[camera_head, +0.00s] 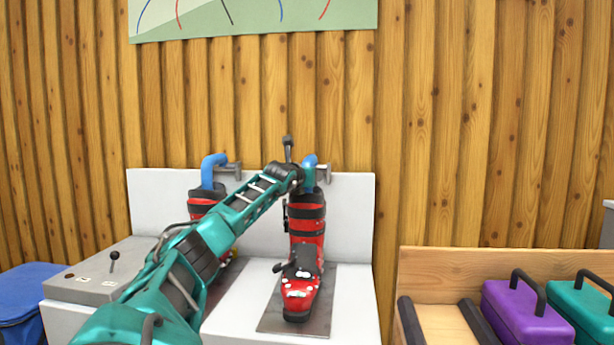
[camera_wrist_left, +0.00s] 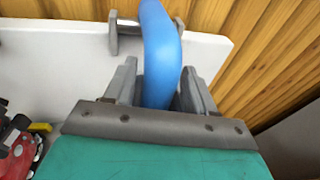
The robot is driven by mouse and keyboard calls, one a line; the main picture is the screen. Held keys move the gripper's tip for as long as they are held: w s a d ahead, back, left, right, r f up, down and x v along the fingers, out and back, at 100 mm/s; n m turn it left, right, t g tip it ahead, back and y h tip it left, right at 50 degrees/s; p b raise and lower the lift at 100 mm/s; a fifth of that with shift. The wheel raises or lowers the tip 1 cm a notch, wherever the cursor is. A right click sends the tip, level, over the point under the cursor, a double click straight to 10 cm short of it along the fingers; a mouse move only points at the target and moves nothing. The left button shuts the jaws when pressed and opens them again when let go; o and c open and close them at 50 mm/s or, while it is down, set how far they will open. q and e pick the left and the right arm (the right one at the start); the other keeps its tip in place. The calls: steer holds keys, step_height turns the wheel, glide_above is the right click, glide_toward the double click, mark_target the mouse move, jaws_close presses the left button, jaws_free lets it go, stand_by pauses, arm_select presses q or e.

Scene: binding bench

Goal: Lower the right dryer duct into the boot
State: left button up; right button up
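The right dryer duct (camera_head: 310,160) is a blue bent tube at the white back panel, above the right boot (camera_head: 306,230), which is red and black and stands upright. My left gripper (camera_head: 308,178) is at this duct. In the left wrist view the duct (camera_wrist_left: 160,60) passes between the two grey fingers (camera_wrist_left: 160,90), which appear closed on it. The duct's lower end is close to the boot's top opening; whether it is inside I cannot tell. My right gripper is not in view.
A second blue duct (camera_head: 208,170) stands over the left boot (camera_head: 203,203), partly hidden by my left arm. Grey brackets (camera_head: 323,172) jut from the white panel (camera_head: 350,220). A control box with a black lever (camera_head: 114,258) is at left; purple (camera_head: 520,312) and teal cases are at right.

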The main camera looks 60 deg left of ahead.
arm_select(q)
steer(key=shift+o, duration=0.3)
steer(key=shift+r, duration=0.1)
steer(key=shift+s, duration=0.1)
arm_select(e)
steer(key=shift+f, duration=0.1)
arm_select(q)
steer(key=shift+b+v, duration=0.75)
steer(key=shift+v, duration=0.05)
steer(key=b+v, duration=0.1)
steer(key=v, duration=0.3)
steer(key=shift+s+d+r, duration=0.2)
steer(key=shift+s+r, duration=0.05)
steer(key=shift+s, duration=0.05)
steer(key=v, duration=0.6)
steer(key=shift+d+f, duration=0.15)
steer(key=shift+d, duration=0.1)
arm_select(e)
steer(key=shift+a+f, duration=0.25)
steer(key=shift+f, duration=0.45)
arm_select(q)
steer(key=shift+s, duration=0.2)
